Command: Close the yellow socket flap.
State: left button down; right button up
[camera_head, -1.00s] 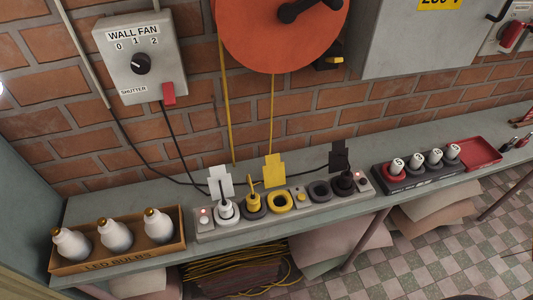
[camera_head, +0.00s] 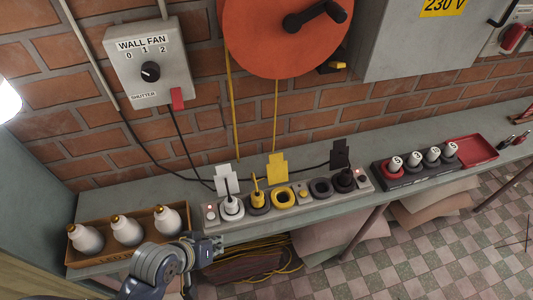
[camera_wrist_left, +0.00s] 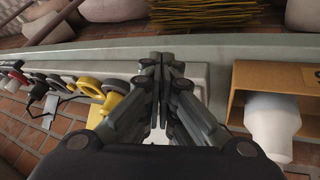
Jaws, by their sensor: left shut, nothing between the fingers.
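The yellow socket flap (camera_head: 277,168) stands upright, open, behind the yellow ring socket (camera_head: 283,198) on the grey socket strip (camera_head: 225,223). A yellow plug (camera_head: 257,192) stands upright in the dark socket just left of the yellow ring. My left gripper (camera_head: 217,242) is low at the strip's front left, apart from the flap. In the left wrist view my left gripper (camera_wrist_left: 164,58) has its fingers together with nothing between them, and yellow parts of the strip (camera_wrist_left: 112,100) show to its left. My right gripper is not in view.
A white flap (camera_head: 226,178) and a black flap (camera_head: 340,153) also stand upright. A wooden box of bulbs (camera_head: 90,258) stands left of the strip, close to my left arm. A dark rack with white pieces (camera_head: 420,172) stands to the right. Cables hang along the brick wall behind.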

aim_at(277, 169)
pick_arm(q)
jog(key=w+d+r+n+t+h, duration=0.1)
jog(key=w+d+n, duration=0.1)
jog(key=w, duration=0.1)
jog(key=w+d+r+n+t+h, duration=0.1)
jog(key=w+d+h, duration=0.1)
jog(key=w+d+r+n+h, duration=0.1)
jog(key=w+d+r+n, duration=0.1)
jog(key=w, duration=0.1)
jog(key=shift+w+d+r+n+t, duration=0.1)
jog(key=shift+w+d+n+t, duration=0.2)
jog(key=shift+w+d+t, duration=0.1)
jog(key=w+a+r+n+t+h, duration=0.2)
jog(key=w+r+n+t, duration=0.15)
jog(key=w+n, duration=0.55)
jog(key=x, duration=0.9)
jog(key=shift+p, duration=0.45)
jog(key=shift+s+f+m+t, duration=0.1)
jog(key=shift+m+t, duration=0.15)
jog(key=shift+m, duration=0.05)
